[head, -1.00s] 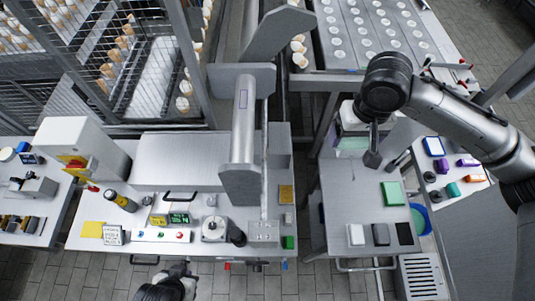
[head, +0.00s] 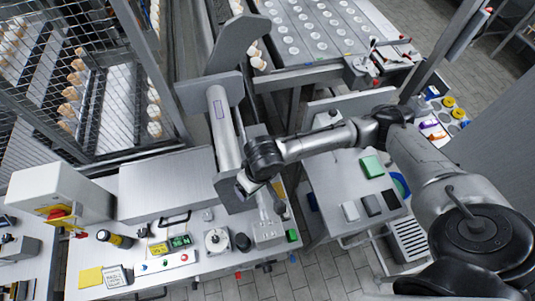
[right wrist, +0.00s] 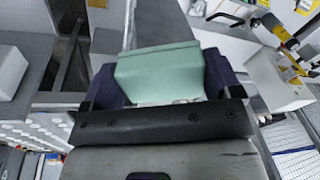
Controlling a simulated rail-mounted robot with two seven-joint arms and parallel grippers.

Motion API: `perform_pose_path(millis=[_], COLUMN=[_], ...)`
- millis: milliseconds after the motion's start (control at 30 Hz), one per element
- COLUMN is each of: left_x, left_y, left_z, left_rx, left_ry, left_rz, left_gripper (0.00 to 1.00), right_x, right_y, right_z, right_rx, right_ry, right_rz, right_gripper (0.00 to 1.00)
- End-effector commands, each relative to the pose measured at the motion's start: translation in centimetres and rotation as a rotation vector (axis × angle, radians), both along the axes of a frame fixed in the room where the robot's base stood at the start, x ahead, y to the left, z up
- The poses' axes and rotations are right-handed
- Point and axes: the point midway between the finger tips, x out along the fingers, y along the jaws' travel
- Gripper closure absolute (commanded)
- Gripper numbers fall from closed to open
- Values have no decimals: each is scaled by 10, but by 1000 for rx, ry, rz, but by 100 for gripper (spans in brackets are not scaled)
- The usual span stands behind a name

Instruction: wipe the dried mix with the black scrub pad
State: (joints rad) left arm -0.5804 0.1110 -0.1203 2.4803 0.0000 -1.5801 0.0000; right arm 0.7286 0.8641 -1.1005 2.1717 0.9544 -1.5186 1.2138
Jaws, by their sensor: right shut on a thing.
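My right gripper (head: 245,184) is beside the lower end of the grey cylinder (head: 222,125), above the steel bench. In the right wrist view its dark fingers (right wrist: 162,78) are shut on a pale green block (right wrist: 158,73). A flat black pad (head: 391,199) lies on the side table, beside a dark grey block (head: 372,205); I cannot tell which is the scrub pad. I cannot make out the dried mix. My left gripper is out of view.
The side table (head: 335,180) also holds a green block (head: 372,166) and a pale block (head: 350,211). The steel bench carries a yellow sheet (head: 90,278), a round dial device (head: 217,240) and a control box. A wire cage (head: 60,90) stands at back left.

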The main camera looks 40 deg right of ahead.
Motion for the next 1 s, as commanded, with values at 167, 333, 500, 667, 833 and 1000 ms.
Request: perform_pose_path(millis=[167,333,500,667,833,1000], left_x=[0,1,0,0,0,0], left_y=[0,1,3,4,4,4], left_z=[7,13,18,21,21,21], left_rx=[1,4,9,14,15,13], left_ry=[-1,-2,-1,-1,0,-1], left_rz=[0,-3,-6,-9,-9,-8], left_gripper=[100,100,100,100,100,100], right_x=[-22,-45,-41,-27,3,21], right_y=[-4,-14,-36,-67,-94,-107], right_z=[-31,-62,-93,-117,-128,-133], right_rx=[34,66,89,105,130,160], right_ry=[-32,-79,-126,-168,-196,-208], right_rz=[-63,-140,-247,-314,-261,-129], right_gripper=[35,35,35,35,35,35])
